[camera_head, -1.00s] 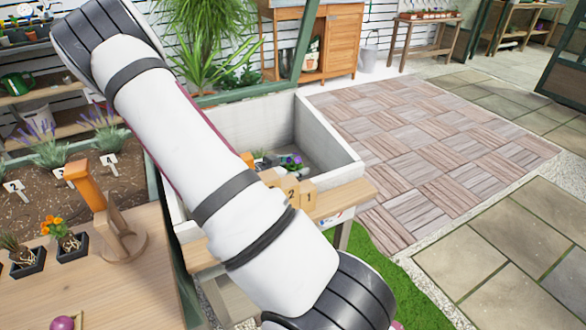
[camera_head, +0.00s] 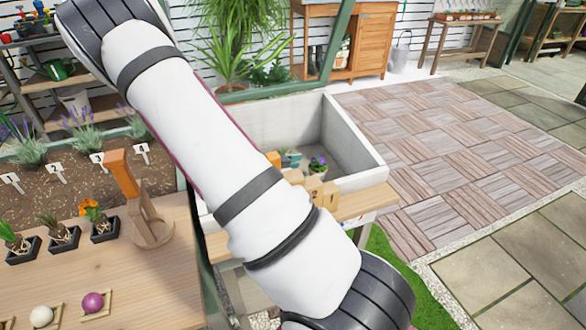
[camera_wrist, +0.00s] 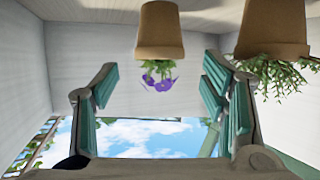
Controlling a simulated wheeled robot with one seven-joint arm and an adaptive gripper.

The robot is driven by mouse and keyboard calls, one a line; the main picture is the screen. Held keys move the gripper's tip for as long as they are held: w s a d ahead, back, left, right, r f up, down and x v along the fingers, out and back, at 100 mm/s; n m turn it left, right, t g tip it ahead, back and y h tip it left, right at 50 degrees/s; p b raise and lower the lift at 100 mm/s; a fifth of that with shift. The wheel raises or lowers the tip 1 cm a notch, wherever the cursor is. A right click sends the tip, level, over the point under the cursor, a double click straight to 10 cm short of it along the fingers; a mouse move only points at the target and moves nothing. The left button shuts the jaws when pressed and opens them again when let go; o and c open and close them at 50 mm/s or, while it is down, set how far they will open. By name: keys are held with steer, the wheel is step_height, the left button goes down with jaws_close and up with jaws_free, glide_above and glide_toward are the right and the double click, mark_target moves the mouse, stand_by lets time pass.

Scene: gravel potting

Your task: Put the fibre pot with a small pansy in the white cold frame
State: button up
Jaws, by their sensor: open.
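The white cold frame (camera_head: 356,140) is an open pale box right of centre in the head view. The wrist view is upside down. There the tan fibre pot (camera_wrist: 160,32) has purple pansy flowers (camera_wrist: 160,84) and stands upright, between the pale walls. My gripper (camera_wrist: 160,78) is open, its teal fingers spread on either side of the flowers and apart from the pot. In the head view a bit of my gripper (camera_head: 291,157) shows inside the frame, left of the flowers.
A second tan pot (camera_wrist: 274,28) with fine green foliage stands beside the pansy pot in the wrist view. An orange-handled stand (camera_head: 122,175) and small dark pots (camera_head: 62,240) sit on the wooden table at left.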

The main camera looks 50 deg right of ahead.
steer(key=p+v, duration=0.1)
steer(key=v, duration=0.5)
steer(key=shift+a, duration=0.25)
steer(key=shift+r, duration=0.1)
